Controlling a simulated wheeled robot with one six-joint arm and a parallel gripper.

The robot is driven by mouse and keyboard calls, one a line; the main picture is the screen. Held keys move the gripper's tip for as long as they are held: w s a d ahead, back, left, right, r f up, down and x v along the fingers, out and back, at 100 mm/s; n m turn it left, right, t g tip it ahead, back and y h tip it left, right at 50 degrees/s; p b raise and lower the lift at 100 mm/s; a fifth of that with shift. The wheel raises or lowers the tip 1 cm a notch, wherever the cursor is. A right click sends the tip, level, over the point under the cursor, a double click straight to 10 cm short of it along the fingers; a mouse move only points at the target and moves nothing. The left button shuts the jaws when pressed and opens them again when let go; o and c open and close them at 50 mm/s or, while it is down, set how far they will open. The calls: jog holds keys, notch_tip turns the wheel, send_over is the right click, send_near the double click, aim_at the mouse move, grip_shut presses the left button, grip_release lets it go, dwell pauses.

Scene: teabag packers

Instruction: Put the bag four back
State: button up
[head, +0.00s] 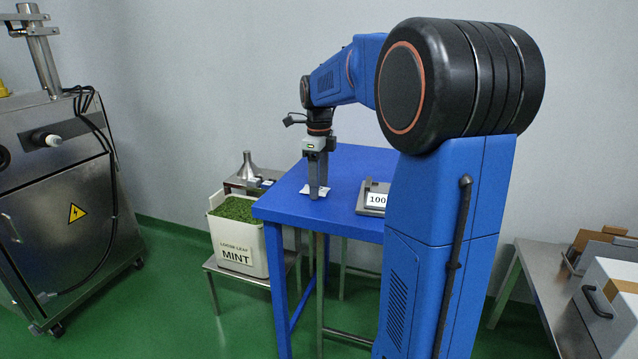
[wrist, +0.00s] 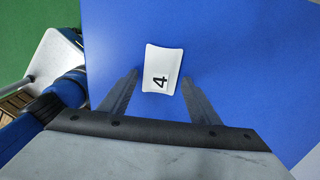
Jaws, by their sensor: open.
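Bag four (wrist: 162,68) is a small white packet marked 4, lying flat on the blue table (wrist: 235,50) in the wrist view. In the head view the bag (head: 306,189) shows as a white patch at my gripper's tips. My gripper (head: 319,195) points straight down over the table. In the wrist view my gripper (wrist: 162,82) is open, with one finger on each side of the bag's near end and a gap on both sides. I cannot tell whether the fingertips touch the table.
A grey scale (head: 374,187) reading 100 stands on the table, right of my gripper. A mint bin (head: 239,250) and a metal funnel (head: 248,166) stand left of the table. A white case (head: 610,290) is at the far right. The table around the bag looks clear.

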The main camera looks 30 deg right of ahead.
notch_tip(320, 180, up, 12)
jog(key=s+a+f+n+t, duration=0.1)
jog(key=s+a+n, duration=0.4)
jog(key=s+n, duration=0.1)
jog(key=s+a+f+n+t, duration=0.2)
jog(key=s+a+f+n, duration=0.3)
jog(key=s+f+n, duration=0.4)
jog(key=s+a+f+n+t, duration=0.1)
jog(key=s+a+f+n, duration=0.5)
jog(key=s+f+n, duration=0.3)
jog(key=s+n, duration=0.4)
jog(key=s, duration=0.1)
jog(key=shift+s+a+f+t, duration=0.15)
jog(key=shift+a+f+t, duration=0.15)
jog(key=shift+t, duration=0.1)
dwell(0.3)
